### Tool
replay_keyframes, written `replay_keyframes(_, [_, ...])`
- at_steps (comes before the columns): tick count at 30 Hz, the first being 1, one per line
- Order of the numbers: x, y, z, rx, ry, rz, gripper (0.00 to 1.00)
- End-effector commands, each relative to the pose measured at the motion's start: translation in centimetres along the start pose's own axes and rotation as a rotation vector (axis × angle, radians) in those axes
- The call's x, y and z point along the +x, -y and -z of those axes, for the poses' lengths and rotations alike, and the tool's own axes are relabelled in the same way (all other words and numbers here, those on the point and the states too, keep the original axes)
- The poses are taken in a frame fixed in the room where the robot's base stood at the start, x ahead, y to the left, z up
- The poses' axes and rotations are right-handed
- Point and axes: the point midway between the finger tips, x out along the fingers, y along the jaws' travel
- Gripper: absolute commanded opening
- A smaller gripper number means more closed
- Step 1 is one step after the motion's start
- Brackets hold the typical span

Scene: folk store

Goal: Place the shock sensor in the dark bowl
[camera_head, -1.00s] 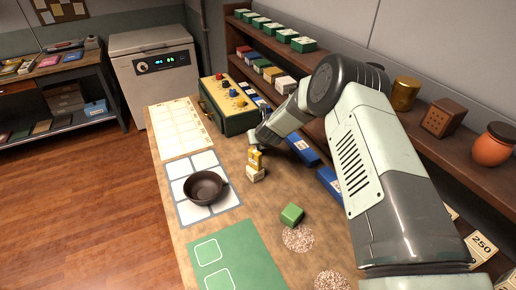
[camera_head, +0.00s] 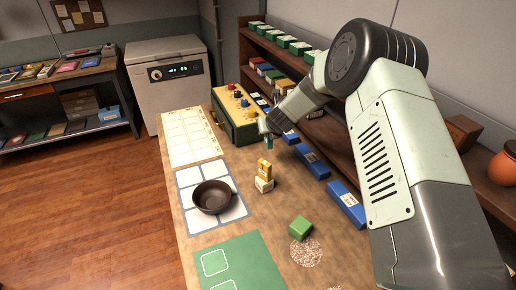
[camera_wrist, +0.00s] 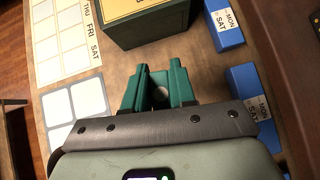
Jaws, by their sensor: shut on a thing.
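The dark bowl (camera_head: 212,196) stands upright on the white-and-grey grid mat, and its visible inside looks empty. My gripper (camera_head: 268,141) is over the workbench, behind the bowl and to its right. In the wrist view its green fingers (camera_wrist: 159,92) are shut on a small grey round thing (camera_wrist: 160,93). Most of that thing is hidden between the fingers, so I cannot tell surely that it is the shock sensor. A small yellow piece (camera_head: 264,168) sits on a white block (camera_head: 263,185) just in front of my gripper, apart from it. The bowl is outside the wrist view.
A green box with a yellow knobbed panel (camera_head: 236,108) stands behind my gripper. Blue boxes (camera_head: 346,203) line the right side by the shelves. A green block (camera_head: 300,228) lies near a speckled round patch. Bare bench lies between bowl and yellow piece.

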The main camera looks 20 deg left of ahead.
Motion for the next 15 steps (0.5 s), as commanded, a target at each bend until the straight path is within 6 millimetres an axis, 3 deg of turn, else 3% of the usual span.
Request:
replay_keyframes(5, [-0.9, -1.7, 0.3, -0.055, -0.002, -0.066, 0.0])
replay_keyframes(15, [-3.6, -11.6, 4.2, -0.418, 0.0, -0.429, 0.0])
